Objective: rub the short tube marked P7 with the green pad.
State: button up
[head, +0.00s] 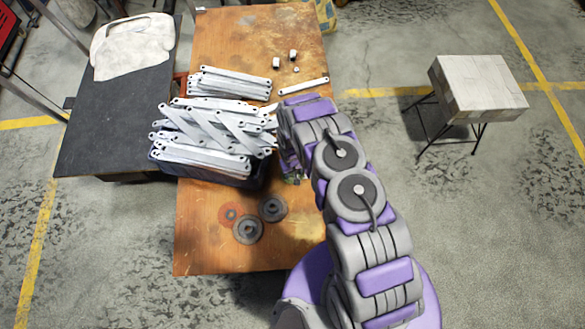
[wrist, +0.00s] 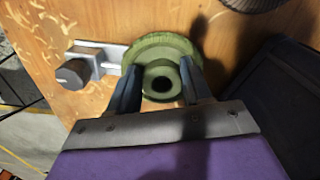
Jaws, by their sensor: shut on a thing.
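My gripper (wrist: 160,85) is shut on a green round pad (wrist: 180,45) in the wrist view, with its fingers on either side of a round knob with a dark hollow centre. The pad is just above or on the wooden table; I cannot tell which. In the head view my arm mostly hides the gripper, and only a bit of green shows below it. Left of the pad in the wrist view is a grey metal piece (wrist: 98,58) with a dark short cylinder (wrist: 74,72) at its end. No P7 mark is readable, so I cannot tell whether this is the tube.
A dark crate (head: 215,180) heaped with galvanized brackets (head: 215,125) stands left of my gripper. Discs (head: 248,229) lie near the table's front. Small pieces (head: 277,63) and a single bracket (head: 303,86) lie farther back on the wooden table (head: 215,250).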

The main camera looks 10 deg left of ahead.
jog(key=r, duration=0.1)
jog(key=r+p, duration=0.1)
jog(key=r, duration=0.2)
jog(key=shift+d+r, duration=0.35)
jog(key=shift+d, duration=0.05)
jog(key=shift+a+r+p, duration=0.15)
jog(key=shift+r+p, duration=0.35)
jog(key=shift+r, duration=0.35)
jog(key=shift+a+r+p, duration=0.15)
jog(key=shift+r+p, duration=0.3)
jog(key=shift+r, duration=0.35)
jog(key=shift+d, duration=0.1)
jog(key=shift+d, duration=0.15)
jog(key=shift+a, duration=0.2)
jog(key=w+d+r+m, duration=0.1)
jog(key=w+d+r, duration=0.35)
jog(key=r, duration=0.55)
jog(key=w+d+r+m, duration=0.2)
jog(key=w+d+r, duration=0.25)
jog(key=r, duration=0.45)
jog(key=s+d+r+m, duration=0.1)
jog(key=d+r, duration=0.5)
jog(key=r, duration=0.5)
jog(key=s+d+r+m, duration=0.1)
jog(key=d+r, duration=0.5)
jog(key=r, duration=0.6)
jog(key=shift+s+d+m, duration=0.2)
jog(key=shift+s+m, duration=0.2)
jog(key=shift+s, duration=0.4)
